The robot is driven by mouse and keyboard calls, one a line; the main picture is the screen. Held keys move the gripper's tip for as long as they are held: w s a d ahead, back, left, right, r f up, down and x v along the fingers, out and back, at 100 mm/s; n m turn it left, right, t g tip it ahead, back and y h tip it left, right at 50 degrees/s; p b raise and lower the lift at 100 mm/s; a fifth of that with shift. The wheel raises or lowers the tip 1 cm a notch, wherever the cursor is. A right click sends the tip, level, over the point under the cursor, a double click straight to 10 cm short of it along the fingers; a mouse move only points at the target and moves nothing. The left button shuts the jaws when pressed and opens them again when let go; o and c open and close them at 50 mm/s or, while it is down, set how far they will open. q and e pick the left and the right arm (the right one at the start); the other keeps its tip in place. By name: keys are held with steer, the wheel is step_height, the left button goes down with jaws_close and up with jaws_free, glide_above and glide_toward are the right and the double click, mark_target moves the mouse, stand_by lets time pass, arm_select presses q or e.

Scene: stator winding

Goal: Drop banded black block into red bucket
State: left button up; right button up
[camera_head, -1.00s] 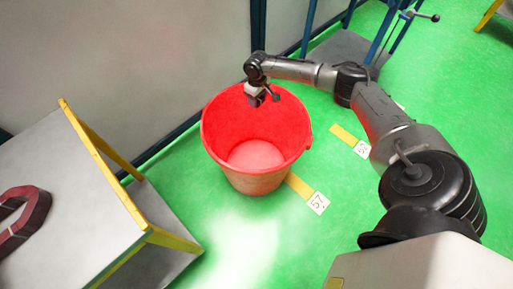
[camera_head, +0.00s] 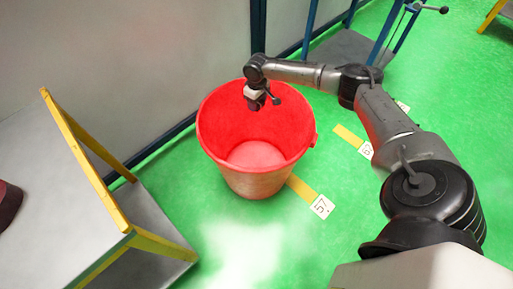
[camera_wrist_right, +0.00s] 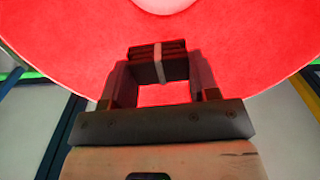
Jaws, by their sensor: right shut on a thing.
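The red bucket (camera_head: 222,140) stands upright and open on the green floor in the head view. Its red inside (camera_wrist_right: 70,50) fills most of the right wrist view. My right gripper (camera_head: 258,104) hangs over the bucket's far inner side, pointing down. In the right wrist view its fingers (camera_wrist_right: 160,82) are shut on the banded black block (camera_wrist_right: 175,69), a dark block with a pale band around its middle. The block is apart from the bucket's floor. In the head view the block is too small to make out clearly. My left gripper is not in view.
A grey-topped table with a yellow frame (camera_head: 85,180) stands left of the bucket, with part of a dark red piece (camera_head: 8,205) on it. A grey wall (camera_head: 150,60) is behind. Blue posts (camera_head: 395,35) stand at the back right. Green floor is clear in front.

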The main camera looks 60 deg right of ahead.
steer(key=o, duration=0.7)
steer(key=shift+c, duration=0.2)
steer(key=o, duration=0.3)
steer(key=shift+o, duration=0.2)
step_height(320, 180, up, 14)
steer(key=p, duration=0.7)
steer(key=shift+p, duration=0.3)
